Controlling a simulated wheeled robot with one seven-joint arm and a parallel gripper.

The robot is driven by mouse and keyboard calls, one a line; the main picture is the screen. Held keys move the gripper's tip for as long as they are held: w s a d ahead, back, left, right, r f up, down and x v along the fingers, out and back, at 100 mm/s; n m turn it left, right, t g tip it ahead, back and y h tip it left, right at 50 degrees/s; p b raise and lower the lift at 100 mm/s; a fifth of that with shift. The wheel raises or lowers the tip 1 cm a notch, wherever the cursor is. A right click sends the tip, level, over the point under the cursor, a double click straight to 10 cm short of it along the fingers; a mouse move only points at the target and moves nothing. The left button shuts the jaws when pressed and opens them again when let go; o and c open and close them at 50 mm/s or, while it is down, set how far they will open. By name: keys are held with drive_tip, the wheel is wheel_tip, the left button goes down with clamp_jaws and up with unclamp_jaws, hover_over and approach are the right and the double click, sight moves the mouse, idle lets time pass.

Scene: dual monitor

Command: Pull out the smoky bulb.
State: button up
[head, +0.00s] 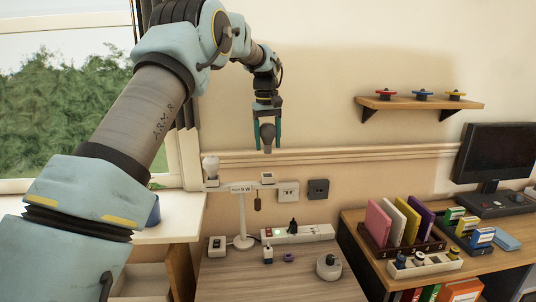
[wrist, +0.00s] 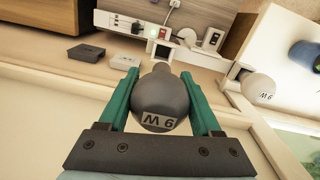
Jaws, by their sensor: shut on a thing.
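The smoky bulb (head: 267,132) is a dark grey globe with its narrow end down. My gripper (head: 267,122) is shut on it, with a green finger on each side. The bulb hangs in the air above the white lamp stand (head: 242,215), with a visible gap between it and the stand's crossbar.
A power strip (head: 297,233) and several small items lie on the wooden desk (head: 300,280). Two wall boxes (head: 288,191) (head: 318,188) are right of the stand. A shelf (head: 420,103) and a monitor (head: 497,152) are farther right. The wall space around my gripper is clear.

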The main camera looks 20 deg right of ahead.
sight(268, 124)
drive_tip(key=shift+r+p, duration=2.45)
drive_tip(key=shift+r, duration=0.2)
